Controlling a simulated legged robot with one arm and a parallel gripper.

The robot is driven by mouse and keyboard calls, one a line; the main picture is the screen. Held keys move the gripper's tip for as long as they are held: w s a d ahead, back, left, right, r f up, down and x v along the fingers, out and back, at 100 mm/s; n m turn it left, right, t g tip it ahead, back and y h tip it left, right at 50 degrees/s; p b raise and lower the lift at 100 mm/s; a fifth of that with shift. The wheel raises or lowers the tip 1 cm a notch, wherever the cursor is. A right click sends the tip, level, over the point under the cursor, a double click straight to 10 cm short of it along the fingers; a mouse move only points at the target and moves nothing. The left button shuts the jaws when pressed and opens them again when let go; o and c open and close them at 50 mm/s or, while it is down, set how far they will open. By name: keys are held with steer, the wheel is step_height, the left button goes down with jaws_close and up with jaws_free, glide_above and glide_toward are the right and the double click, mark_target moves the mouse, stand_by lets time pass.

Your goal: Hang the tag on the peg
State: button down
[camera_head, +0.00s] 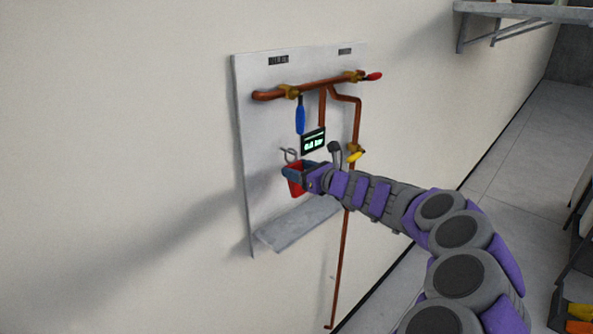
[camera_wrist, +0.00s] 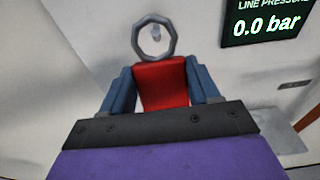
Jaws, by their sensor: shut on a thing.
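The red tag (camera_wrist: 162,88) is held between the two blue fingers of my gripper (camera_wrist: 161,76) in the wrist view. Its grey ring (camera_wrist: 154,37) stands up above the fingers. A small pale peg tip (camera_wrist: 155,33) shows through the ring's opening. I cannot tell whether the ring is around the peg or only in front of it. In the head view, my gripper (camera_head: 299,171) is close to the board, with the red tag (camera_head: 295,188) showing below it. The ring (camera_head: 290,155) is near the peg (camera_head: 283,149).
A grey board (camera_head: 256,185) on the wall carries copper pipe (camera_head: 320,86) with a blue handle (camera_head: 300,117), a red handle (camera_head: 373,76) and a yellow handle (camera_head: 355,156). A pressure display (camera_head: 313,142) reads 0.0 bar. A ledge (camera_head: 300,222) juts out below my gripper.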

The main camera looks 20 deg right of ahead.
steer(key=shift+d, duration=0.25)
steer(key=c, duration=0.7)
jaws_free()
steer(key=shift+d, duration=0.25)
steer(key=o, duration=0.3)
steer(key=shift+d+f, duration=0.1)
steer(key=shift+d, duration=0.1)
steer(key=shift+o, duration=1.1)
steer(key=shift+a, duration=0.65)
steer(key=b+v, duration=0.2)
steer(key=v, duration=1.5)
steer(key=shift+s+d, duration=0.15)
steer(key=shift+d, duration=0.2)
